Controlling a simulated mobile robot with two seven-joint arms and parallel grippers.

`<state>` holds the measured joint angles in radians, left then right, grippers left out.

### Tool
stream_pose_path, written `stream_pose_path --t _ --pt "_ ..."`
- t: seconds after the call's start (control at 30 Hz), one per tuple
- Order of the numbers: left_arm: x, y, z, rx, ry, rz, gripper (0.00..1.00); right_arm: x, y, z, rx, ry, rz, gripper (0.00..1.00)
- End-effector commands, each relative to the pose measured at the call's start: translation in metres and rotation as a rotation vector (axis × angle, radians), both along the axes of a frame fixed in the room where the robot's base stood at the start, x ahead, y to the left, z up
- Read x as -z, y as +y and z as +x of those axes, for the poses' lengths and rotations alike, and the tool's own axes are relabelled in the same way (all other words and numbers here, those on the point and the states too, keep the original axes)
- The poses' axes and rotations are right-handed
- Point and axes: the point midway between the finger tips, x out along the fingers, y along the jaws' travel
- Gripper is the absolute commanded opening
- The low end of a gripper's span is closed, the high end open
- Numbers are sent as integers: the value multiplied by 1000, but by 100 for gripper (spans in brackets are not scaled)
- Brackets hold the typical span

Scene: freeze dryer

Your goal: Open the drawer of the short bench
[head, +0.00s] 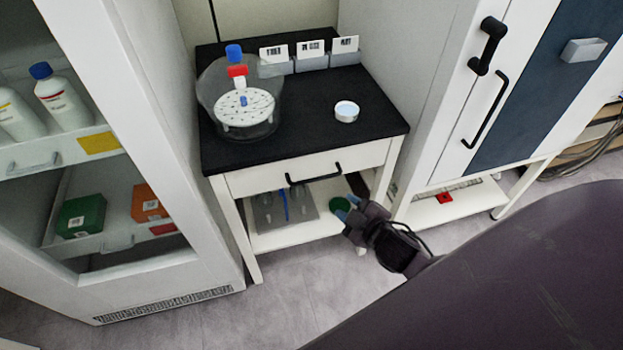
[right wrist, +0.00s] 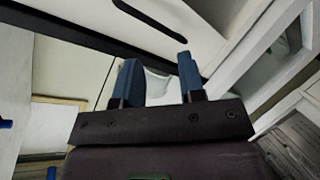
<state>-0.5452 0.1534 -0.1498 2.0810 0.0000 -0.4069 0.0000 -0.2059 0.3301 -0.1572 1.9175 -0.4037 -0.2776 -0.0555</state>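The short bench (head: 375,104) has a black top and a white drawer (head: 256,180) under it. The drawer front looks flush with the frame, so it appears shut. A black bar handle (head: 313,174) sits across the drawer front. My right gripper (head: 346,207) is below and to the right of the handle, apart from it, near the bench's lower right side. In the right wrist view its two blue fingers (right wrist: 157,78) stand apart with nothing gripped between them. A dark bar, likely the handle, shows above the fingers there. My left gripper is not in view.
On the bench top stand a clear vessel (head: 208,98), a small round dish (head: 346,112) and several labelled holders. A lower shelf (head: 282,236) holds items. A glass-front cabinet (head: 217,262) stands left, a tall white cabinet (head: 420,95) right. Floor in front is clear.

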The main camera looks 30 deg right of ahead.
Motion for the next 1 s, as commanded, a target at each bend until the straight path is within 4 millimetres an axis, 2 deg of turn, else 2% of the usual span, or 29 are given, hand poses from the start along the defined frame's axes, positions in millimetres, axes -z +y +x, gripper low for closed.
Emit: stream_pose_path --t 0.03,0.13,0.3,0.4,0.67,1.0 --pt "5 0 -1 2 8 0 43 3 -4 12 -44 -31 -103 37" --pt "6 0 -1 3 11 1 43 2 -8 29 -131 -95 -310 37" --pt "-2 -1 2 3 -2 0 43 6 -8 32 -252 -153 -568 37" --pt "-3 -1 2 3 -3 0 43 8 -5 30 -298 -174 -652 37" --pt "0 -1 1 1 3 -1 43 9 1 40 -335 -196 -706 37" --pt "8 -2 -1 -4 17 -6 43 20 9 89 -334 -195 -704 37"
